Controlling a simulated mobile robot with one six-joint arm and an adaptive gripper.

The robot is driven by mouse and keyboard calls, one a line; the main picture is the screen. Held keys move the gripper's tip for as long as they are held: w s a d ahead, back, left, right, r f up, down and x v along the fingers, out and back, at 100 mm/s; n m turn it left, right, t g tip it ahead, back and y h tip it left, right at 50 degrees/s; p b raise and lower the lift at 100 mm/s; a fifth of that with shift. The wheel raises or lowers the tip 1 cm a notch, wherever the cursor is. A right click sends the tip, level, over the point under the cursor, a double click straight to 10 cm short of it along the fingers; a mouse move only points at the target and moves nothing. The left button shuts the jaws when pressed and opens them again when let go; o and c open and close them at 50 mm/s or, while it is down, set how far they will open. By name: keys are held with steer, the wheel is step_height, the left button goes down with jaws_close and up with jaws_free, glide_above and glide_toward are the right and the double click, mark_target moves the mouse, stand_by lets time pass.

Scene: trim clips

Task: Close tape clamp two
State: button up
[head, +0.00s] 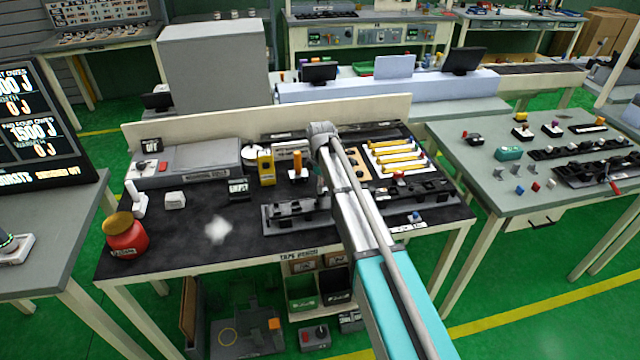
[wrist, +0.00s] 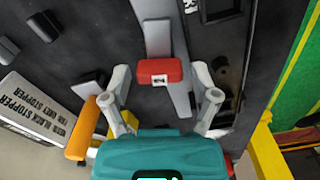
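In the wrist view, a red block marked "2" (wrist: 160,72), which I take to be the handle of tape clamp two, sits across a grey bar (wrist: 157,38). My gripper (wrist: 160,84) is open, with one pale finger on each side of the red block. Small gaps seem to show between the fingers and the block. Whether the clamp is up or down I cannot tell. In the head view my arm hides the gripper and the red block. A dark fixture with grey parts (head: 290,214) lies left of my arm.
In the wrist view, an orange handle (wrist: 82,128) stands close to the left finger, beside a stopper sign (wrist: 38,112). In the head view, yellow bars (head: 400,158) lie right of my arm. A red jar (head: 125,238) stands at the table's left. The front-left tabletop is mostly clear.

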steer(key=c, duration=0.7)
steer(key=shift+a, duration=0.1)
steer(key=shift+c, duration=0.2)
steer(key=shift+m, duration=0.4)
steer(key=m, duration=0.2)
steer(key=shift+m, duration=0.3)
steer(key=m, duration=0.4)
steer(key=shift+m, duration=0.3)
steer(key=m, duration=0.3)
steer(key=shift+s+m, duration=0.1)
steer(key=shift+m, duration=1.9)
